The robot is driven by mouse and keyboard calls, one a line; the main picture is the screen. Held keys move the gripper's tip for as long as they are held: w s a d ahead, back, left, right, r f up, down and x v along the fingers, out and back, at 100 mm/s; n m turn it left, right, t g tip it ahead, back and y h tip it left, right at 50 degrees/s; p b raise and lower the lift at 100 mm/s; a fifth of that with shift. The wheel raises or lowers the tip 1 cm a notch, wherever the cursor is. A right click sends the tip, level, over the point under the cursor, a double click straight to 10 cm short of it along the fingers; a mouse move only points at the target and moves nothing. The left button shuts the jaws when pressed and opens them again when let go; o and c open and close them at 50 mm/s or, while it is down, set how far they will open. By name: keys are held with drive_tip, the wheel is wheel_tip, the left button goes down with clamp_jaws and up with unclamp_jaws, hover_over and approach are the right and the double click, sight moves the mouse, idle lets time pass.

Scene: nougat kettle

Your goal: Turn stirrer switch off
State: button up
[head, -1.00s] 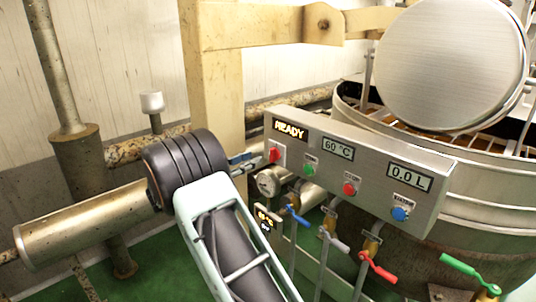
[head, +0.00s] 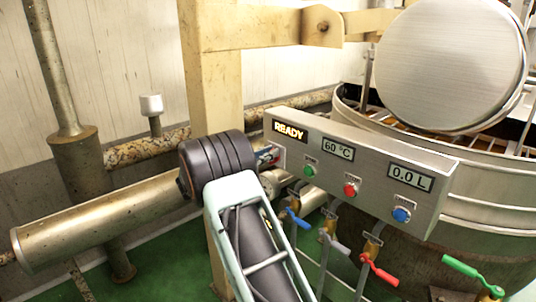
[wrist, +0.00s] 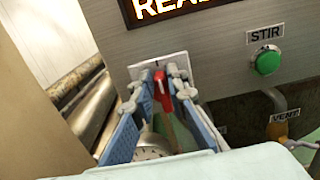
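A red switch knob (wrist: 160,84) on a pale plate sits under the lit READY display, at the left end of the steel control panel (head: 365,165). A green button (wrist: 268,63) labelled STIR is to its right; it also shows in the head view (head: 309,171). My gripper (wrist: 162,88) is open, its blue-padded fingers on either side of the red knob. Whether they touch the knob cannot be told. In the head view my gripper (head: 268,156) is at the panel's left end, mostly behind my wrist, and the red knob is hidden.
A red button (head: 350,189) and a blue button (head: 401,214) are further right on the panel. Valves with blue, grey and red handles hang below it. A pressure gauge (wrist: 153,147) is below the fingers. The kettle (head: 485,215) stands behind, with pipes at left.

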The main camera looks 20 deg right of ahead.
clamp_jaws()
drive_tip(key=shift+r+p, duration=0.15)
drive_tip(key=shift+p, duration=0.3)
drive_tip(key=n+p, duration=0.2)
drive_tip(key=p, duration=0.1)
drive_tip(key=n+p, duration=0.2)
drive_tip(key=p, duration=0.1)
drive_tip(key=w+n+p, duration=0.1)
drive_tip(key=n+p, duration=0.2)
drive_tip(key=p, duration=0.1)
drive_tip(key=shift+a, duration=0.25)
drive_tip(key=n+p, duration=0.1)
drive_tip(key=n, duration=0.2)
drive_tip(key=f+n+p, duration=0.1)
drive_tip(key=n+p, duration=0.1)
drive_tip(key=n, duration=0.2)
drive_tip(key=f+n+p, duration=0.1)
drive_tip(key=n, duration=0.3)
drive_tip(key=shift+w+a+f+p, duration=0.1)
drive_tip(key=shift+w+f+p, duration=0.05)
drive_tip(key=shift+w+p, duration=0.25)
